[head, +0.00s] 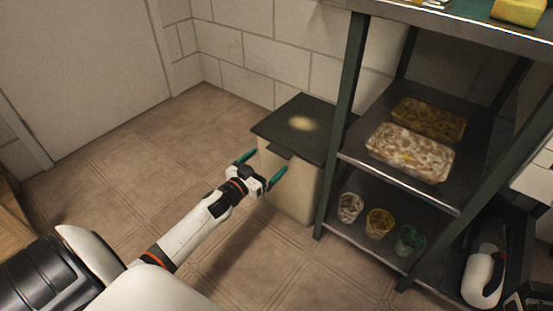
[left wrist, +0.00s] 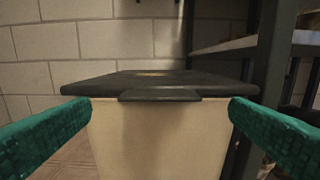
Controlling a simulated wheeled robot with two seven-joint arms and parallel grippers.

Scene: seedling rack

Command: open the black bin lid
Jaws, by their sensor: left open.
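The bin (head: 292,182) stands on the floor against the wall, left of the shelf rack. Its body is beige and its flat black lid (head: 305,127) is shut. The lid has a small front tab (head: 280,151). In the left wrist view the lid (left wrist: 155,80) is seen edge-on, with its tab (left wrist: 160,95) in the middle between my fingers. My left gripper (head: 263,171) is open and empty, in front of the bin at about lid height. Its green fingertips (left wrist: 145,115) are spread to either side of the tab, apart from it. My right gripper is not in view.
A dark metal rack (head: 345,120) stands close on the bin's right. It holds two speckled trays (head: 410,152) and several small cups (head: 379,223). A white spray bottle (head: 484,272) is at the lower right. The tiled floor (head: 140,160) to the left is clear.

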